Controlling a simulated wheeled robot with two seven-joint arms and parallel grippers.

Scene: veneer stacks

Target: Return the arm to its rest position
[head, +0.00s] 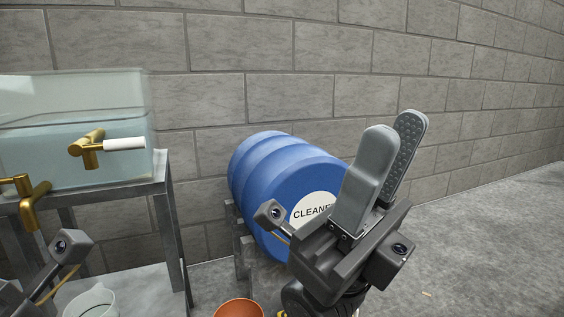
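My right gripper (398,122) is raised in the middle right of the head view, its two grey fingers pointing up. The fingers stand apart and the dotted inner pad of the far finger shows. Nothing is seen between them. It is in front of the right part of a blue barrel and overlaps it in the picture. Of my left arm only a wrist part shows at the lower left corner; its gripper fingers are outside the picture.
The blue barrel (262,180), labelled CLEANER, lies on its side on a stand. A water tank (60,160) with brass taps (88,150) sits on a metal table (168,215) at left. A clear jug (90,302) and orange bowl (238,309) are below.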

